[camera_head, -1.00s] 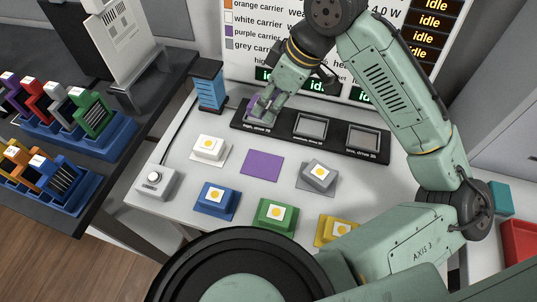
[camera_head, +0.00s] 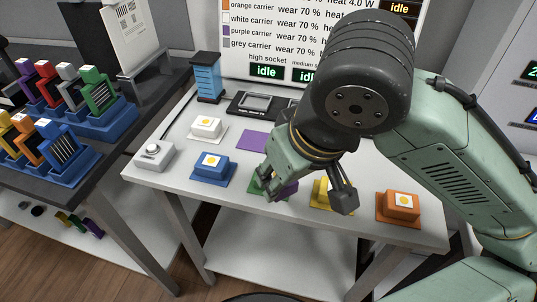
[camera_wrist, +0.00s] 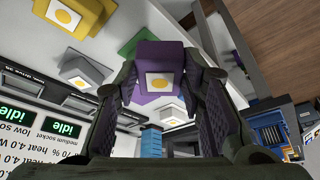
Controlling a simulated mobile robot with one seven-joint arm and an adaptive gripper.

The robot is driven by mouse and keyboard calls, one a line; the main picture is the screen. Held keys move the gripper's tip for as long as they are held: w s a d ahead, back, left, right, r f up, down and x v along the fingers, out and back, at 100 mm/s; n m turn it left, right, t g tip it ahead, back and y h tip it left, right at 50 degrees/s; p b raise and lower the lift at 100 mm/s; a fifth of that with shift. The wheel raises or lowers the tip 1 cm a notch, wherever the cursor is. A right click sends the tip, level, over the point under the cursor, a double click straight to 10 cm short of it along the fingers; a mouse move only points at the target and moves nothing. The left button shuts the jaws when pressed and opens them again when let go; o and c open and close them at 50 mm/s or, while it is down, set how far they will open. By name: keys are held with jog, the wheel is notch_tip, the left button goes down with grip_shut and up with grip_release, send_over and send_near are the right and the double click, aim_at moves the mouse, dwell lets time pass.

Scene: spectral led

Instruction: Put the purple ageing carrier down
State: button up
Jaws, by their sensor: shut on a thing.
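My gripper (camera_head: 275,190) is shut on the purple carrier (camera_head: 291,188), near the front of the white table. In the wrist view the purple carrier (camera_wrist: 172,54) sits between the two fingers, its white label with a yellow dot facing the camera. The purple mat (camera_head: 252,140) lies behind my gripper in the head view, bare where it shows. In the wrist view this mat (camera_wrist: 148,99) shows past the carrier. Green (camera_head: 257,187) shows beside my fingers; the green carrier is mostly hidden. The gap under the purple carrier cannot be judged.
The white carrier (camera_head: 206,127), blue carrier (camera_head: 212,166), yellow carrier (camera_head: 321,191) and orange carrier (camera_head: 401,204) stand on the table. The grey carrier (camera_wrist: 83,71) shows in the wrist view. The black socket strip (camera_head: 240,107) lies at the back. My arm hides the table's right middle.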

jog(key=w, duration=0.5)
jog(key=w+f+p, duration=0.1)
jog(key=w, duration=0.4)
jog(key=w+p, duration=0.1)
jog(key=w, duration=0.4)
jog(key=shift+w+a+f, duration=0.15)
jog(key=shift+w+f, duration=0.1)
jog(key=shift+f, duration=1.85)
jog(key=shift+f, duration=0.15)
jog(key=o, duration=1.3)
jog(key=shift+c, duration=0.2)
jog(key=v, duration=1.2)
jog(key=shift+r, duration=0.2)
